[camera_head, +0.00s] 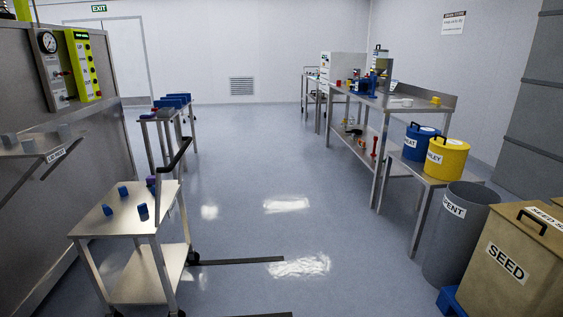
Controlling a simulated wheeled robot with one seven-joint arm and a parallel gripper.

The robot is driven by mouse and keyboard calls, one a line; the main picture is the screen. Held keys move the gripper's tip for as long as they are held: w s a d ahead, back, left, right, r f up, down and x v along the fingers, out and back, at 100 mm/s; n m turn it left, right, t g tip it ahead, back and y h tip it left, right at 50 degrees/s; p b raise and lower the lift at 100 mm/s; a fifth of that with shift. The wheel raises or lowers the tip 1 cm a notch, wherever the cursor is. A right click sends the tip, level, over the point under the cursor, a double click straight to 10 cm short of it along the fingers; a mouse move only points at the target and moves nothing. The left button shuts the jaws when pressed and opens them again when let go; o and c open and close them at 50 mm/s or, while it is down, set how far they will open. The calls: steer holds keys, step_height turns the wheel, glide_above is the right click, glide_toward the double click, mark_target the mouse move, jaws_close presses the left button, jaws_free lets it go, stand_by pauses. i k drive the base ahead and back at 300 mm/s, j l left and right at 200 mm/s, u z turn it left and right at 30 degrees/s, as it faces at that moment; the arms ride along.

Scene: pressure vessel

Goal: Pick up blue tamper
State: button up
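A tall, slim blue object (373,84) stands upright on the top of the steel workbench (402,104) at the right. It may be the blue tamper, but it is too small to tell for certain. Several small blue pieces, one of them (143,210) near the front, stand on the steel cart (110,222) at the left. They are short and blocky, and I cannot tell what they are. My gripper is not in view.
A blue bucket (421,143) and a yellow bucket (447,160) stand on a lower table at the right. A grey bin (462,228) and a tan SEED box (512,262) stand in front. The middle floor is mostly clear. A large steel vessel (75,170) stands left.

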mark_target(374, 86)
steer(key=i, duration=5.5)
steer(key=i+z, duration=0.25)
steer(key=i, duration=0.25)
steer(key=i+j+z, duration=0.25)
steer(key=i, duration=0.3)
steer(key=i+j+z, duration=0.15)
steer(key=i+z, duration=0.15)
steer(key=i, duration=0.2)
